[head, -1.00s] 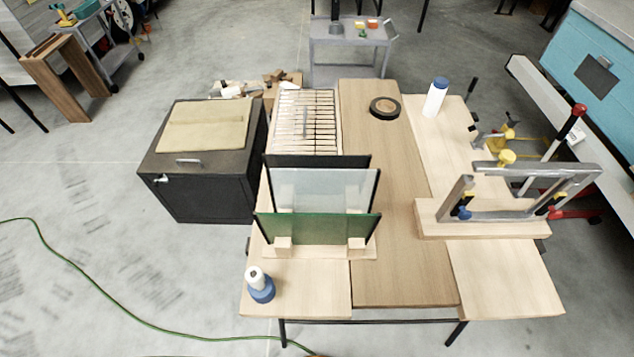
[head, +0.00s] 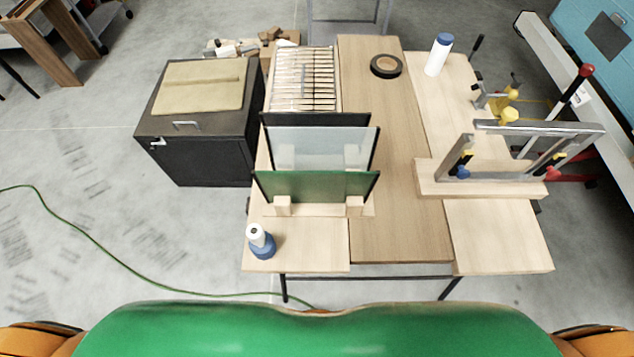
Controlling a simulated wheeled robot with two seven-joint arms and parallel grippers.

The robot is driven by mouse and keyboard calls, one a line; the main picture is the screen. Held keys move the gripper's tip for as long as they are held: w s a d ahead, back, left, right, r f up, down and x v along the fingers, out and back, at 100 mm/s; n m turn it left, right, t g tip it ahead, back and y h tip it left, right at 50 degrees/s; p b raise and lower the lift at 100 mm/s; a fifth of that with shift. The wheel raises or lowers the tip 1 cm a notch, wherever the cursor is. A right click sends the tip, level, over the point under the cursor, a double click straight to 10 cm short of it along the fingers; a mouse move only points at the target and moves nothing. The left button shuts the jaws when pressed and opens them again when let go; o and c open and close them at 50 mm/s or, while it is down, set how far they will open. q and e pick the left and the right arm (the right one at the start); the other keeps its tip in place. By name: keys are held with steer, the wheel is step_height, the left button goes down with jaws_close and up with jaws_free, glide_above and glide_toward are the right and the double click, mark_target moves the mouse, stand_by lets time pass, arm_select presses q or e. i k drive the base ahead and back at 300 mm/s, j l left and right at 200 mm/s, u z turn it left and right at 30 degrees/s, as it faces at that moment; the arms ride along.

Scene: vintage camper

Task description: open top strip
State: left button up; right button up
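A grey metal window frame (head: 462,158) stands upright in a wooden base (head: 480,186) at the right of the workbench. Its top strip (head: 540,127) is a long grey bar along the upper edge. Clamps with blue and red ends sit at the lower corners of the frame. Three panes stand in a wooden rack at the left of the bench: a green one (head: 315,186), a clear one (head: 320,150) and a dark one (head: 315,119). Neither gripper shows; only parts of my own body are at the bottom edge.
A roll of black tape (head: 386,66), a white bottle with a blue cap (head: 438,55) and a blue-and-white bottle (head: 261,241) stand on the bench. A dark cabinet (head: 195,160) stands left. A green cord (head: 110,262) lies on the floor. The bench middle (head: 400,150) is clear.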

mark_target(509, 125)
steer(key=z, duration=1.45)
